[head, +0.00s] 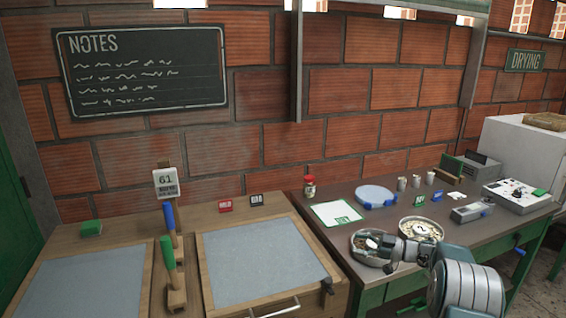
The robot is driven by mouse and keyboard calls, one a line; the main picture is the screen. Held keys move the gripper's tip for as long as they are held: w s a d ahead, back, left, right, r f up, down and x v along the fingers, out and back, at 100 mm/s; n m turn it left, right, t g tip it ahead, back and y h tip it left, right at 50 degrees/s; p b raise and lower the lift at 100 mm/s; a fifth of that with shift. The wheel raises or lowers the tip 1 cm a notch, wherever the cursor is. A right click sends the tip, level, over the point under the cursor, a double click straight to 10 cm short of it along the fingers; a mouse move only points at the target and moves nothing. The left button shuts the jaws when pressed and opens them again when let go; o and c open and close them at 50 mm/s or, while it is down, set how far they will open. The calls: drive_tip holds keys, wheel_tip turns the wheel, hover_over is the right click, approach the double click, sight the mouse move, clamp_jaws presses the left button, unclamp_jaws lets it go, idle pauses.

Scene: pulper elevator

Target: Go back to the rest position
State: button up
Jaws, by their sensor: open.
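My gripper (388,250) shows in the lower right of the head view, at the end of my grey arm. It points left, over or beside a metal bowl (357,252) with brown contents on the dark table. Its jaws are open but small in the picture, and I see nothing held in them. My arm hides part of the table's front edge.
A second bowl (421,225) with pale contents sits behind my gripper. A white sheet (335,213), a blue round dish (375,195) and a grey device (473,211) share the table. A wooden bench (190,222) with grey panels stands left. A brick wall closes the back.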

drive_tip(key=w+a+r+m+t+h, duration=0.25)
drive_tip(key=r+m+t+h, duration=0.4)
drive_tip(key=r, duration=1.05)
drive_tip(key=s+d+r+m+t+h, duration=0.1)
drive_tip(key=s+r+m+h, duration=0.25)
drive_tip(key=s+h, duration=0.2)
drive_tip(key=s+r+m+t+h, duration=0.1)
drive_tip(key=s+r+m+h, duration=0.25)
drive_tip(key=s+h, duration=0.2)
drive_tip(key=s+a+f+g, duration=0.2)
drive_tip(key=s+f+g, duration=0.1)
drive_tip(key=s, duration=0.8)
drive_tip(key=s+a+f+m+g+y, duration=0.1)
drive_tip(key=s+a+f+g, duration=0.2)
drive_tip(key=s, duration=0.8)
drive_tip(key=s+a+f+m+g, duration=0.1)
drive_tip(key=s+a+f+g, duration=0.2)
drive_tip(key=s+f, duration=0.4)
drive_tip(key=s, duration=0.5)
drive_tip(key=shift+w+f+g, duration=0.1)
drive_tip(key=shift+g, duration=0.15)
